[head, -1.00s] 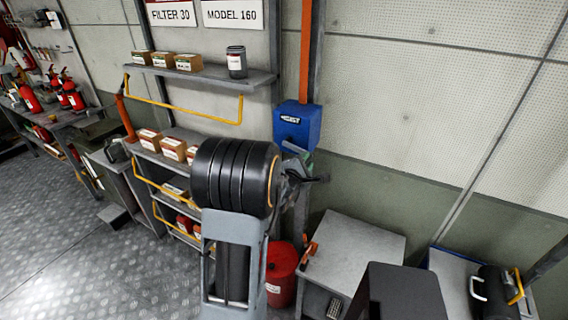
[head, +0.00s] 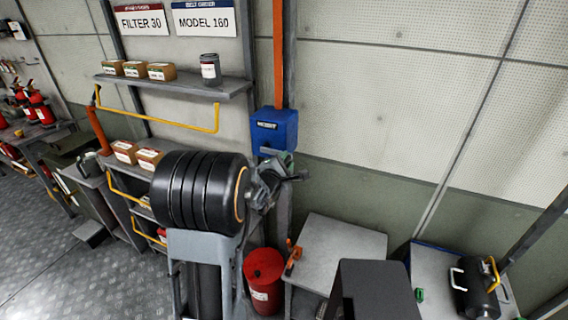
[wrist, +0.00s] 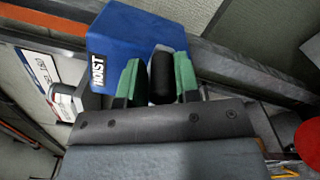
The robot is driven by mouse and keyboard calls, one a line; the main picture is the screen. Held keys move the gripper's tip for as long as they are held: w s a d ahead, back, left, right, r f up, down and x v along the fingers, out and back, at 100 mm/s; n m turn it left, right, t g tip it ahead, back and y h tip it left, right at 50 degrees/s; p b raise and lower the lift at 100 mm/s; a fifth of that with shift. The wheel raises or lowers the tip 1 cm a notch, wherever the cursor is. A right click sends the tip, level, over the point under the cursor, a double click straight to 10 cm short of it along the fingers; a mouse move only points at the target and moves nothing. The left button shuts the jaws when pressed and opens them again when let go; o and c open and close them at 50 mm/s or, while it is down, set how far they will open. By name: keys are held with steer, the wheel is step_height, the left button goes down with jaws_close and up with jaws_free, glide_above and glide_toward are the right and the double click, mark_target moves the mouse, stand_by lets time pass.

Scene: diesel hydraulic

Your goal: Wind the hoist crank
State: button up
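The hoist is a blue box (head: 274,128) on the wall post; it also fills the upper part of the wrist view (wrist: 125,40), with white HOIST lettering. A black cylindrical crank handle (wrist: 162,77) shows in the wrist view just in front of the box. My gripper (wrist: 158,82) has its two green fingers on either side of this handle. The right finger seems to touch it; a thin pale strip shows beside the left finger, so a firm hold is not clear. In the head view my gripper (head: 287,160) is just below the box, and my arm partly hides the crank.
Shelves with small boxes and a jar (head: 210,70) stand left of the hoist, with yellow rails (head: 160,122). A red canister (head: 264,278) is below. A grey cabinet (head: 345,250) and a bench with a black cylinder (head: 476,295) are to the right.

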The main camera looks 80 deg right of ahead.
steer(key=o, duration=0.4)
steer(key=shift+w, duration=0.1)
steer(key=shift+a, duration=0.1)
steer(key=b+v, duration=0.8)
steer(key=v, duration=0.5)
steer(key=shift+w+a, duration=0.15)
steer(key=shift+a, duration=0.1)
steer(key=shift+w, duration=0.1)
